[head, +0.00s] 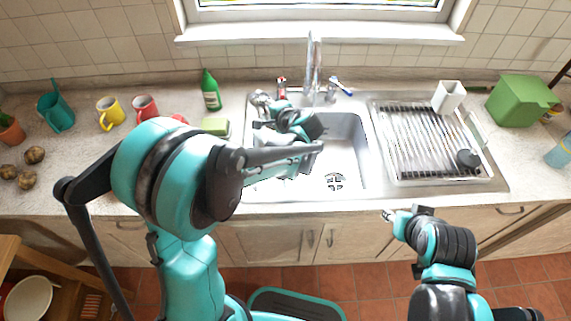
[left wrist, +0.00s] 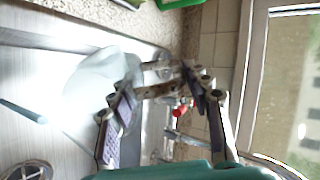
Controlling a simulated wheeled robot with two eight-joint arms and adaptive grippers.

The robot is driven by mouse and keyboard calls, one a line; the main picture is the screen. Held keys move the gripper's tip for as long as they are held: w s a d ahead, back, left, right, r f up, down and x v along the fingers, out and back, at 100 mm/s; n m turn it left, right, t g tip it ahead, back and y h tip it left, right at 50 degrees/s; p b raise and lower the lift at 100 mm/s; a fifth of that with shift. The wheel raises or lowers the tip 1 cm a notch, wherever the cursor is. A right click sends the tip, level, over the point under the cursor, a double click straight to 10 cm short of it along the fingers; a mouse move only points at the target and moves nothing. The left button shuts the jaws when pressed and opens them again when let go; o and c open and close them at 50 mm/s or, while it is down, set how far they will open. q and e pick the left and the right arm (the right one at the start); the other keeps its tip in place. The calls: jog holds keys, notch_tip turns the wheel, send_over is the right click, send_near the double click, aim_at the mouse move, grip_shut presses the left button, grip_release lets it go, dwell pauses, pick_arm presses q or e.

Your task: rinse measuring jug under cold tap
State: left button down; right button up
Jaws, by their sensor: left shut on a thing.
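A pale, translucent jug (left wrist: 92,84) shows beside my left gripper in the left wrist view, over the sink. My left gripper (left wrist: 160,78) is shut on it, seemingly at the handle; the exact contact is unclear. In the head view my left gripper (head: 264,101) is at the sink's back left, and my arm mostly hides the jug. The chrome spout (head: 314,62) stands behind the sink (head: 347,160). The blue-marked tap handle (head: 342,86) is right of it, the red-marked one (head: 282,87) left. My right gripper (head: 389,215) is in front of the counter; its jaws are too small to judge.
A drying rack (head: 420,130) right of the sink holds a white container (head: 449,97) and a dark cup (head: 467,159). A green bin (head: 522,101) stands farther right. A green bottle (head: 211,91), a sponge (head: 216,127) and mugs (head: 110,113) stand left of the sink.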

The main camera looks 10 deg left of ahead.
pick_arm(q)
jog(key=shift+s+d+f+t+y+b, duration=0.1)
jog(key=shift+s+d+t+y+b, duration=0.25)
jog(key=shift+b, duration=0.3)
jog(key=shift+s+d+r+t+y+b, duration=0.45)
jog(key=shift+d+r+t+y+b, duration=0.1)
jog(key=shift+t+y+b, duration=0.15)
dwell(1.0)
jog(key=shift+s+d+r+b, duration=0.1)
jog(key=shift+s+d+b, duration=0.2)
jog(key=shift+b, duration=0.1)
jog(key=shift+s+d+r+t+y, duration=0.1)
jog(key=shift+s+d+t+y, duration=0.1)
jog(key=shift+s+t+y, duration=0.05)
jog(key=shift+s+d+b, duration=0.2)
jog(key=shift+d+b, duration=0.05)
jog(key=shift+b, duration=0.2)
jog(key=shift+s+d+r, duration=0.15)
jog(key=shift+s+d, duration=0.05)
jog(key=shift+s, duration=0.05)
